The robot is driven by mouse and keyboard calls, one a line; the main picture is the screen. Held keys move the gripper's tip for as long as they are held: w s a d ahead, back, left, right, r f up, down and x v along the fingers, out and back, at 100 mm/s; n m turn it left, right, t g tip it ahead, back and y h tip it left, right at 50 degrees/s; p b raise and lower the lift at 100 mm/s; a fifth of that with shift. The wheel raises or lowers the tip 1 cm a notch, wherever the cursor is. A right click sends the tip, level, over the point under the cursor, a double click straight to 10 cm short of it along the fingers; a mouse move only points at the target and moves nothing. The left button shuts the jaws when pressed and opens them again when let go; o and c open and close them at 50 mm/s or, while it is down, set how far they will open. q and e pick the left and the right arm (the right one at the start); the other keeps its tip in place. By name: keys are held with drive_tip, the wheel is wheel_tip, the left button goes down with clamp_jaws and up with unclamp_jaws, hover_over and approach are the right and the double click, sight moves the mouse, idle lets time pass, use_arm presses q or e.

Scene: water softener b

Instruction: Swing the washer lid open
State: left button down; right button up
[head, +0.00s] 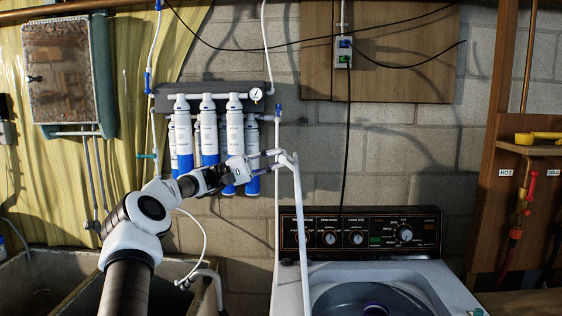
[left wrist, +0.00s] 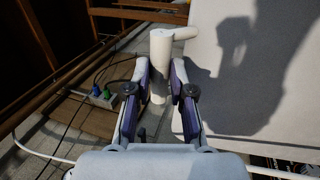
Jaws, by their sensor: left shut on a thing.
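The washer (head: 420,275) stands at the bottom right of the head view, with its dark tub opening uncovered. Its white lid (head: 301,235) stands raised at the tub's left side, seen nearly edge-on as a narrow upright strip. In the left wrist view the lid (left wrist: 270,100) is a broad pale panel on the right, with a shadow across it. A white tubular handle (left wrist: 160,62) joins the lid near its top. My left gripper (head: 271,160) is shut on this handle; its fingers (left wrist: 160,85) flank the tube. My right gripper is not in view.
The control panel (head: 360,233) rises behind the tub. White and blue filter cylinders (head: 208,135) hang on the wall close behind my left arm. A grey sink (head: 50,285) is at the lower left, and a wooden frame with taps (head: 528,190) at the right.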

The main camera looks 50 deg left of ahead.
use_arm(q)
drive_tip(key=shift+a+r, duration=0.15)
drive_tip(key=shift+r, duration=0.1)
drive_tip(key=c, duration=1.2)
unclamp_jaws()
drive_tip(key=shift+o, duration=0.9)
drive_tip(key=shift+s+a+f, duration=0.1)
drive_tip(key=v, duration=1.2)
drive_tip(key=shift+s+a+f, duration=0.1)
drive_tip(key=shift+s, duration=0.05)
